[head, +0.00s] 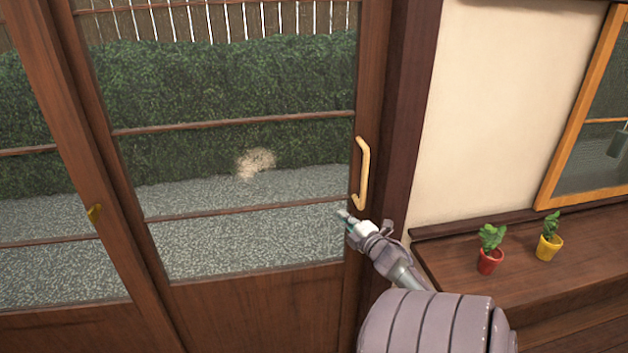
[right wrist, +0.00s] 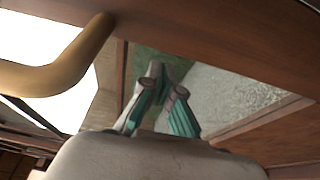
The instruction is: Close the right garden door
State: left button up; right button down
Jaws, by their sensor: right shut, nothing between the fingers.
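The right garden door (head: 255,318) is a brown wooden frame with glass panes. Its right edge meets the dark post, and I see no gap there. A light wooden handle (head: 362,172) stands upright on its right stile. My right gripper (head: 343,215) is shut and empty, just below and left of the handle's lower end, apart from it. In the right wrist view the handle (right wrist: 60,70) is at the upper left, and the fingertips (right wrist: 166,80) point at the glass. My left gripper is not in view.
At the right, a wooden ledge (head: 570,285) holds a red pot (head: 490,262) and a yellow pot (head: 549,248) with plants, below an orange-framed window (head: 570,150).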

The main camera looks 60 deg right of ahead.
jog(key=shift+w+a, duration=0.65)
jog(key=shift+w, duration=0.05)
jog(key=shift+s+a, duration=0.7)
jog(key=shift+a, duration=0.2)
jog(key=v, duration=0.7)
jog(key=shift+s+r+b, duration=0.2)
jog(key=shift+s+b, duration=0.15)
jog(key=shift+b, duration=0.1)
